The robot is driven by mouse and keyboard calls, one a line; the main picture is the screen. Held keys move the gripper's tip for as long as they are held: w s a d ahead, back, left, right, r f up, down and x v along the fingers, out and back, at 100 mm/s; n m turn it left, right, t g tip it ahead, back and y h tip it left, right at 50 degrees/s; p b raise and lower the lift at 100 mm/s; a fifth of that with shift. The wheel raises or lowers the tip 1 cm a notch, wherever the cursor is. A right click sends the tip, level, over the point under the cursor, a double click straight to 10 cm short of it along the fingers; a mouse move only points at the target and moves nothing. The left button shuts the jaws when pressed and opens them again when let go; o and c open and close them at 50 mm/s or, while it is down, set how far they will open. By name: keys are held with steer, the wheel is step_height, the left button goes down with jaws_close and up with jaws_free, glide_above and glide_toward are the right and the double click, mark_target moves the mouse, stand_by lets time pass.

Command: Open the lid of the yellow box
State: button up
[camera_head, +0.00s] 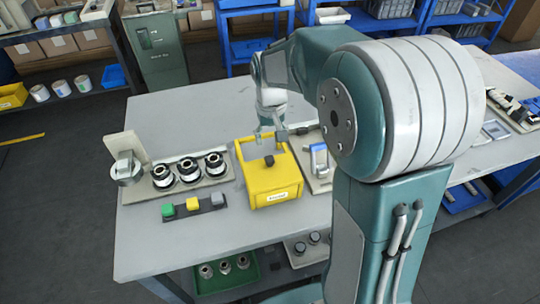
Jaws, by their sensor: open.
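The yellow box (273,182) stands near the middle of the grey table, with a white label on its front. Its lid (262,160) looks closed, with a dark patch on its top. My gripper (270,141) is open just above the back part of the lid, fingers pointing down. The fingers are small in this view, and I cannot tell whether they touch the lid. Part of the box's back edge is hidden behind the gripper.
Left of the box are a tray of dark round parts (189,170) and a strip of coloured blocks (194,207). A tray with a blue-framed part (319,158) sits close on the right. The table (213,228) is clear in front.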

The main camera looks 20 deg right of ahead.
mark_target(269, 158)
steer(key=f, duration=0.7)
steer(key=shift+a+f, duration=0.25)
steer(key=shift+a, duration=0.05)
steer(key=shift+d+f, duration=0.1)
jaws_close()
